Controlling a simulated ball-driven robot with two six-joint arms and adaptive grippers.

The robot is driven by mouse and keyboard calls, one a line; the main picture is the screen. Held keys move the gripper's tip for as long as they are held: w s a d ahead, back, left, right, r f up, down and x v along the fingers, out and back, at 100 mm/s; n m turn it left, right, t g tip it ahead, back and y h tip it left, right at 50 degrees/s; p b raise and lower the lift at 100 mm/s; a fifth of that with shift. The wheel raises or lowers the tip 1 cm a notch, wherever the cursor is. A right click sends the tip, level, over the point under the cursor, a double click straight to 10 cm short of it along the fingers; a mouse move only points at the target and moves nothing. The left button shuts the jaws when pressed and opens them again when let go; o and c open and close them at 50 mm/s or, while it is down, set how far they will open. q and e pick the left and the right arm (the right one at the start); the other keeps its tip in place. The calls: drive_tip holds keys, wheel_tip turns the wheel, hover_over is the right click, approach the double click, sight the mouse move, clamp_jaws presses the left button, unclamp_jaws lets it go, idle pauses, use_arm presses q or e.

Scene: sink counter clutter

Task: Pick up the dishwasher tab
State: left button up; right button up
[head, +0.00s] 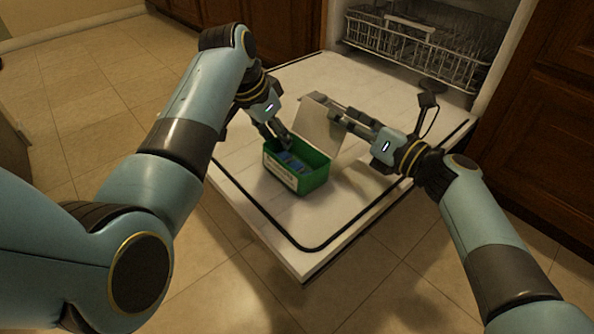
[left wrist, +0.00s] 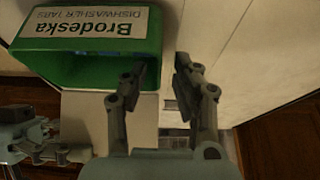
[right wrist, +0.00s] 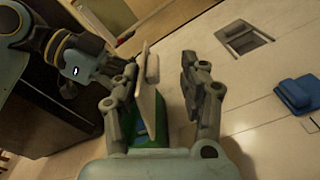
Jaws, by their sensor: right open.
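A green box (head: 317,180) of dishwasher tabs stands on the lowered white dishwasher door. Blue dishwasher tabs (head: 291,163) show inside it, and its pale lid (head: 321,136) is raised. My left gripper (head: 284,139) is at the box's back-left rim, pointing down. My right gripper (head: 323,104) is open at the top of the lid. In the right wrist view the lid (right wrist: 147,100) stands between its fingers, near the left one.
A blue block (right wrist: 295,95) lies on the door in the right wrist view, near a recessed compartment (right wrist: 243,36). The dishwasher rack (head: 415,45) is behind the door (head: 240,165). Wooden cabinets (head: 540,140) flank it. The door's front part is clear.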

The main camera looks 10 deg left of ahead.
use_arm(q)
drive_tip(key=o, duration=0.8)
drive_tip(key=v, duration=1.2)
use_arm(e)
drive_tip(key=o, duration=0.8)
drive_tip(key=v, duration=1.2)
